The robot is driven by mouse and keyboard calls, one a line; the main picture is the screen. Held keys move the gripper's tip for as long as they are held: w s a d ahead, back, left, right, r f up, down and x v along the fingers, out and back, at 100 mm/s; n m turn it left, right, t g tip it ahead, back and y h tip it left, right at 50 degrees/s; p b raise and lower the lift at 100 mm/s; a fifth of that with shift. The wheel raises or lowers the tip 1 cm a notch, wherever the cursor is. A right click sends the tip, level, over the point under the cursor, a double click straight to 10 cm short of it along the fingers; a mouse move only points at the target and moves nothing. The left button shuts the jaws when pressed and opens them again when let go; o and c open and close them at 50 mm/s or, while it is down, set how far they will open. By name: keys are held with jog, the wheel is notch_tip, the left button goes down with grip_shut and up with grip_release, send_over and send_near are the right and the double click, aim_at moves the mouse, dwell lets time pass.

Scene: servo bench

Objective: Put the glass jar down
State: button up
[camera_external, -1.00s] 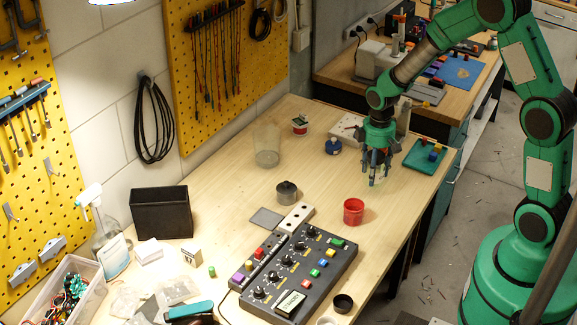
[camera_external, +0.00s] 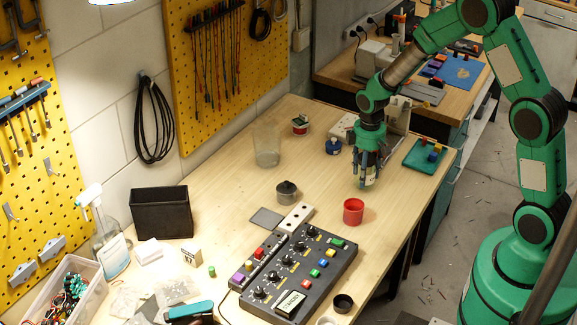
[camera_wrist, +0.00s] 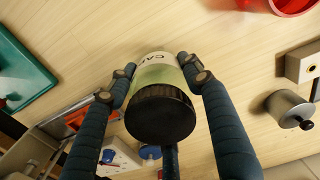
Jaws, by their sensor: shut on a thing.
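The glass jar (camera_wrist: 160,100) has a black ribbed lid and a pale label with dark letters, partly cut off. In the wrist view it sits between the blue fingers of my gripper (camera_wrist: 158,75), which are shut around its sides. The lid is toward the camera. In the external view my gripper (camera_external: 367,180) is low over the right part of the wooden bench, behind the red cup (camera_external: 353,211). Only a pale bit of the jar (camera_external: 369,181) shows there between the fingers. I cannot tell whether its base touches the bench.
A small lidded pot (camera_external: 287,191) and a pale block with holes (camera_external: 295,217) stand left of the red cup. A green tray (camera_external: 412,160) lies to the right and a clear beaker (camera_external: 267,148) farther left. Bare wood (camera_external: 320,178) lies left of my gripper.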

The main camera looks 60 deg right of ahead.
jog(key=shift+f, duration=0.45)
jog(key=shift+f, duration=0.1)
jog(key=o, duration=1.2)
jog(key=shift+o, duration=0.2)
notch_tip(320, 180, up, 12)
jog(key=shift+p, duration=0.8)
